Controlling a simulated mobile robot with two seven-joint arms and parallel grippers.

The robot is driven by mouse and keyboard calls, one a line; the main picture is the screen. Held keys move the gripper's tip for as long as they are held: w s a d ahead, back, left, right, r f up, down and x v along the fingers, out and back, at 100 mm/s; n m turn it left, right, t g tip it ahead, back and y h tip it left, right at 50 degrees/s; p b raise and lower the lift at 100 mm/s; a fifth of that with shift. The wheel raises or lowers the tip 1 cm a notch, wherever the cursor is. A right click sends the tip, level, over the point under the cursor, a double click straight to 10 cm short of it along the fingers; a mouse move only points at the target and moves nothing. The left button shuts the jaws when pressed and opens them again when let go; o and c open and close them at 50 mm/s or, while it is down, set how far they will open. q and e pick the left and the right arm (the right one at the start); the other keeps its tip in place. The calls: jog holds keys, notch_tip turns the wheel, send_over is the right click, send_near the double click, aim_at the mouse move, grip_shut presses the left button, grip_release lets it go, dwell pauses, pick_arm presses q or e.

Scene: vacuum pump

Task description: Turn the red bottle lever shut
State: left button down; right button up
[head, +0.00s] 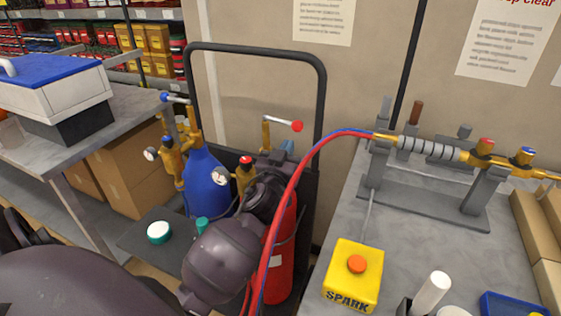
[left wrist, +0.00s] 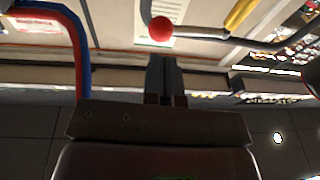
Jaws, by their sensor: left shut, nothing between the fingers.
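The red bottle (head: 280,255) stands on a cart, partly hidden by my left arm and hoses. Its lever is a short metal bar ending in a red ball knob (head: 297,126), pointing right from a brass stem (head: 266,135). My left gripper (head: 275,160) is just below the lever, near the bottle's valve; its fingertips are hard to make out there. In the left wrist view the fingers (left wrist: 166,62) are together and empty. The red knob (left wrist: 160,29) shows just beyond the tips, and I see a small gap between them. My right gripper is not in view.
A blue bottle (head: 207,185) stands to the left under the cart's black handle (head: 255,47). Red and blue hoses (head: 300,175) arch close to my gripper's right. A grey bench (head: 405,245) at right carries a yellow SPARK box (head: 353,277).

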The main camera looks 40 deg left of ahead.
aim_at(298, 130)
pick_arm(q)
jog(key=x, duration=0.4)
jog(key=shift+w, duration=0.15)
jog(key=shift+w+a, duration=0.15)
jog(key=shift+w, duration=0.1)
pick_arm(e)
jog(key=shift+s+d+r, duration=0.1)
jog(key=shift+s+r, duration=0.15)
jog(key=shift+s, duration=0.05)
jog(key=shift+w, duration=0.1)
pick_arm(q)
jog(key=shift+w+r+n+g+y+b, duration=0.1)
jog(key=shift+w+n+g+y+b, duration=0.25)
jog(key=shift+y+b, duration=0.35)
jog(key=shift+w+n+g+y+b, duration=0.25)
jog(key=shift+w+n+y+b, duration=0.2)
jog(key=shift+y, duration=0.35)
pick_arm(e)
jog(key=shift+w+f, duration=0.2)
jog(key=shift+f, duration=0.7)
